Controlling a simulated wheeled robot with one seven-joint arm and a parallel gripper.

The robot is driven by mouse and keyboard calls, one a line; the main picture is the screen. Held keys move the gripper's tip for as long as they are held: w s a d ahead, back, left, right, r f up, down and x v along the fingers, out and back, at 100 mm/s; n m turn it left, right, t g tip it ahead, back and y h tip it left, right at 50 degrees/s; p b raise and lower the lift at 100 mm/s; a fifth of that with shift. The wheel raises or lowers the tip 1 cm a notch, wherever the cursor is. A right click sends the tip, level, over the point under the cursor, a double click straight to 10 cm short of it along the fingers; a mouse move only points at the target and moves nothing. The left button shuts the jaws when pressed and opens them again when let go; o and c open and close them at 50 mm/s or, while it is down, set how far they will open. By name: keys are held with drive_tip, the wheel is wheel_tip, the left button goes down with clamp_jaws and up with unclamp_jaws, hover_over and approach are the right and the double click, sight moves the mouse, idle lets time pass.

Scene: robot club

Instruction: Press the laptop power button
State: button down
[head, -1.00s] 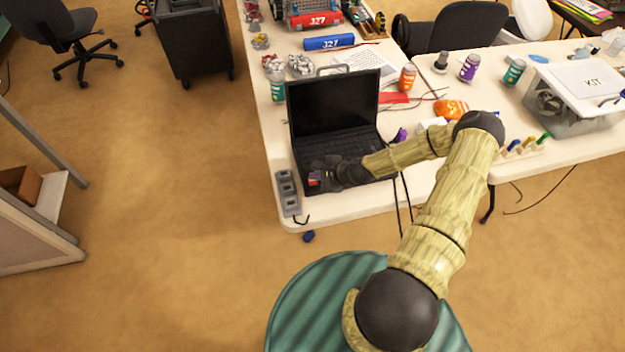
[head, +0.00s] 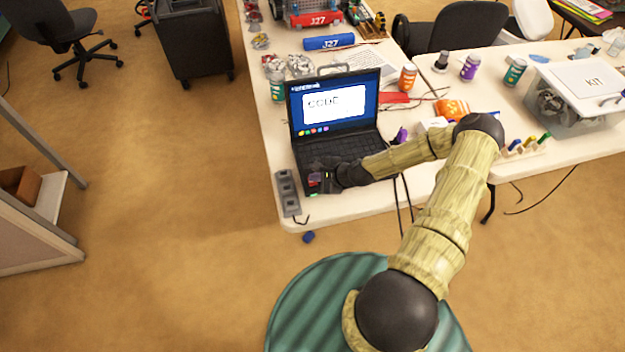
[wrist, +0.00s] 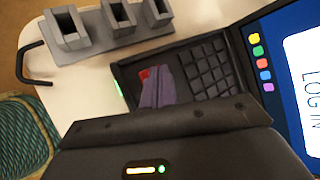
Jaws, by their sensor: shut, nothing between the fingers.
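The black laptop (head: 345,146) stands open near the left front edge of the white table. Its screen (head: 334,106) is lit blue with a white box of text, and it also shows at the right of the wrist view (wrist: 290,75). My gripper (head: 318,180) is shut and empty, low over the front left of the keyboard deck. In the wrist view, its dark fingers (wrist: 157,88) are together beside a small red patch (wrist: 145,73) on the deck, partly hidden by them. A green light (wrist: 119,90) shows on the laptop's edge. I cannot tell whether the fingertips touch the deck.
A grey holder with square slots (head: 286,193) stands just left of the laptop. A can (head: 277,88) stands behind its left side. A clear bin labelled KIT (head: 575,100) is at the right. A blue item (head: 308,236) lies on the floor.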

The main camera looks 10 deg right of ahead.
drive_tip(key=shift+r+p, duration=0.7)
drive_tip(key=shift+r, duration=0.25)
wheel_tip(320, 180, up, 6)
drive_tip(key=p, duration=0.4)
idle(0.4)
